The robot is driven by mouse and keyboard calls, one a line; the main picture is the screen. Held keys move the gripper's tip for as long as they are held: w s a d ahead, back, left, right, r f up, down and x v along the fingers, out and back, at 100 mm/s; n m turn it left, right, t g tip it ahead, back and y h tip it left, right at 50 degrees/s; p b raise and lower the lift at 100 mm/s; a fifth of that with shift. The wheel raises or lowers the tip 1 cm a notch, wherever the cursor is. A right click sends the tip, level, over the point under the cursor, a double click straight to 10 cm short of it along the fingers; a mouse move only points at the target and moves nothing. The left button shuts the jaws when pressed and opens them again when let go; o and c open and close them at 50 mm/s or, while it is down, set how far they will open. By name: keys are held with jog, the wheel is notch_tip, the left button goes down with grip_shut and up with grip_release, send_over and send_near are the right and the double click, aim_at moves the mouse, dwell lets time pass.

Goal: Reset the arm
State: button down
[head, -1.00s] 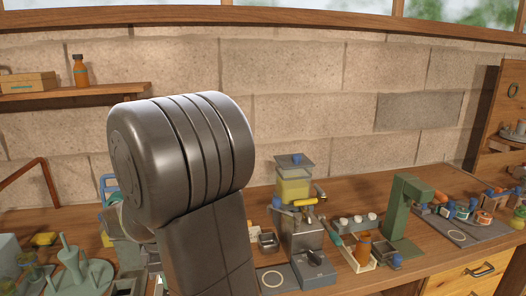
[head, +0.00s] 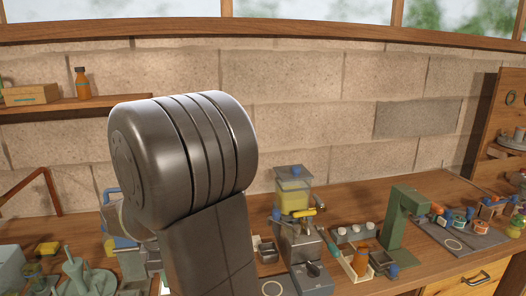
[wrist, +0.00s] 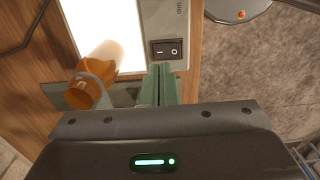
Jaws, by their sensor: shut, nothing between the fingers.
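My arm fills the middle left of the head view, a large dark grey ribbed joint above a grey link. My gripper is hidden in that view. In the wrist view my gripper (wrist: 160,84) shows as two green fingers standing together, with nothing seen between them. The fingertips are just below a black rocker switch (wrist: 167,50) on a pale housing. Whether they touch it cannot be told.
In the wrist view an orange bottle (wrist: 80,94) in a grey ring is left of the fingers, below a bright white panel (wrist: 103,28).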

notch_tip(320, 180, down, 5)
jog(key=b, duration=0.3)
notch_tip(320, 180, up, 10)
jog(key=w+m+t+y+p, duration=0.1)
jog(key=w+m+p, duration=0.1)
jog(key=m+p, duration=0.1)
jog(key=shift+d+m, duration=0.25)
jog(key=shift+m, duration=0.35)
